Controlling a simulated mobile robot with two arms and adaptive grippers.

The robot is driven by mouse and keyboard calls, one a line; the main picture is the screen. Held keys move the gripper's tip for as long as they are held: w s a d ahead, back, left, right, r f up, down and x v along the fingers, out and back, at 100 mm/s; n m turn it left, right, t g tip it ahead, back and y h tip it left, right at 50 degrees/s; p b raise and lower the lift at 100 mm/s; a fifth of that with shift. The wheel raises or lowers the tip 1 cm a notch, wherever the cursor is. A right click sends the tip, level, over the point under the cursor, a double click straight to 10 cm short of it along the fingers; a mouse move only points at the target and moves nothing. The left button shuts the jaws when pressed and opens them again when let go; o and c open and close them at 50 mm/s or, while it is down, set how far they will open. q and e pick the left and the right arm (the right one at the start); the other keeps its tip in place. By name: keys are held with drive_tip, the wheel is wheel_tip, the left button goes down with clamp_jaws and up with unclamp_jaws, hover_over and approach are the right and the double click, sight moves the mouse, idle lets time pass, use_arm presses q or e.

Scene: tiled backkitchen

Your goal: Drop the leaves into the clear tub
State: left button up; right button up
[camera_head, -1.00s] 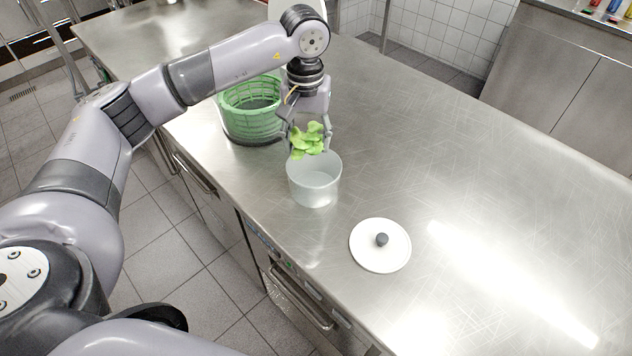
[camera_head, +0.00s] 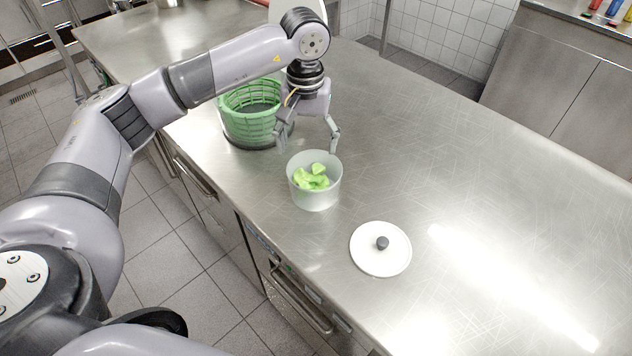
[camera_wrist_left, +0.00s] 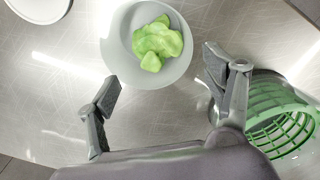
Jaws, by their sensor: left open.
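The green leaves (camera_head: 312,178) lie inside the clear tub (camera_head: 316,200), which stands upright on the steel counter. In the left wrist view the leaves (camera_wrist_left: 157,43) rest within the round rim of the tub (camera_wrist_left: 119,40). My left gripper (camera_head: 307,146) is open and empty, just behind and above the tub in the head view. Its two fingers (camera_wrist_left: 160,82) are spread wide apart in the left wrist view, with nothing between them. My right gripper is not in view.
A green slotted basket (camera_head: 250,112) in a clear bowl stands behind and left of the tub. A white lid with a dark knob (camera_head: 380,249) lies on the counter (camera_head: 480,190) in front. The counter's right side is clear.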

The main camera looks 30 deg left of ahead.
use_arm(q)
wheel_tip(320, 180, up, 12)
drive_tip(key=shift+f, duration=0.15)
idle(0.6)
